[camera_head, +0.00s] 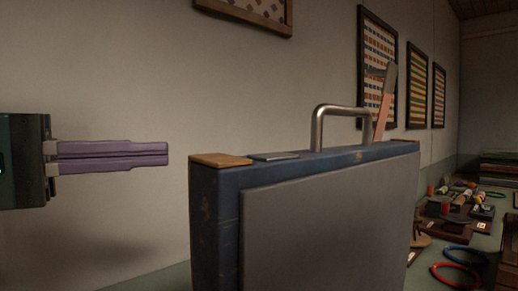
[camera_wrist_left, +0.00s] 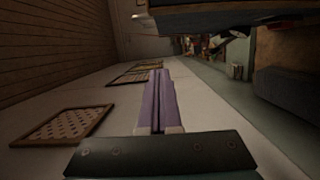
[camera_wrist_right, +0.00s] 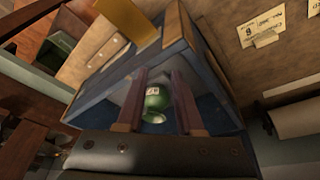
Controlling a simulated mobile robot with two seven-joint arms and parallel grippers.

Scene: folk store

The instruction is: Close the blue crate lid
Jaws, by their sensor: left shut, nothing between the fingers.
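The blue crate lid (camera_head: 215,220) stands upright in the head view, with a grey panel (camera_head: 330,225) on its near face. A metal handle (camera_head: 340,108) rises from its top edge. My left gripper (camera_head: 167,153) is shut and empty, left of the lid and apart from it, pointing right; its purple fingers also show in the left wrist view (camera_wrist_left: 158,75). In the right wrist view my right gripper (camera_wrist_right: 160,75) is open, its fingers spread in front of the blue crate (camera_wrist_right: 100,85). A green jar-like object (camera_wrist_right: 155,100) shows between the fingers. I cannot tell whether the fingers touch anything.
On the right of the head view, a counter holds a blue ring (camera_head: 465,254), a red ring (camera_head: 455,276) and several small items. A tool with a reddish handle (camera_head: 383,118) shows behind the lid. Framed patterns (camera_head: 377,65) hang on the wall.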

